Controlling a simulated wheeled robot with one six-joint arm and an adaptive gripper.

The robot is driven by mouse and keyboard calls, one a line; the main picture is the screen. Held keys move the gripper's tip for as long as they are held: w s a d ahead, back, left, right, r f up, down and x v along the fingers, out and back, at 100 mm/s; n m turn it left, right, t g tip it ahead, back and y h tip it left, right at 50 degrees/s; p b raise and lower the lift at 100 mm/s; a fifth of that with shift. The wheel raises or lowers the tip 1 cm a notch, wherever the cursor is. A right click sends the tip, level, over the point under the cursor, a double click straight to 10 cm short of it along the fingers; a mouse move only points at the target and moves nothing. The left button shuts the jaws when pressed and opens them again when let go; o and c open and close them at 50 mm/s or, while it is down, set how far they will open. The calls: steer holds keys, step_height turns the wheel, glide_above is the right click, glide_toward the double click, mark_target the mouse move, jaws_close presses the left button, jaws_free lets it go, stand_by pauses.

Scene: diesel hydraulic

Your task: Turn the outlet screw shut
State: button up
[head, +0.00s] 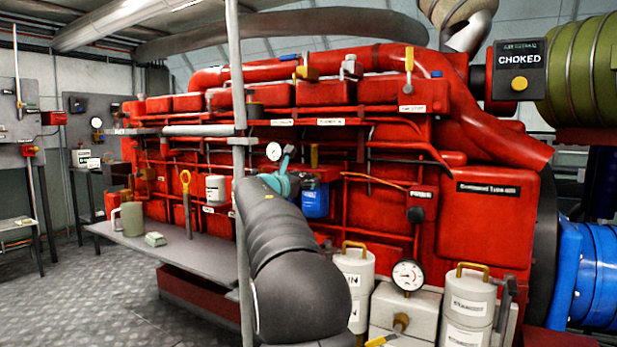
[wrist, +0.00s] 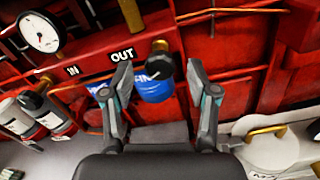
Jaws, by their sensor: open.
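The "OUT" label (wrist: 121,55) is on the red engine side in the wrist view. Just right of it is a dark, round-ended screw (wrist: 160,52) with a brass part, apparently the outlet screw. A blue canister (wrist: 156,90) hangs below it. My gripper (wrist: 159,72) is open, with one finger on each side of the screw and canister in the picture. No contact shows. In the head view my gripper (head: 289,170) is beside the blue canister (head: 315,203), and my arm hides part of the engine there. The screw itself is not clear in that view.
The "IN" label (wrist: 72,70) and a gauge (wrist: 40,32) are at the left of the wrist view. White canisters with brass handles (head: 469,300) stand lower right in the head view. A grey post (head: 238,120) rises left of my arm.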

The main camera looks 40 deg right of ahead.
steer(key=shift+x, duration=1.4)
jaws_close()
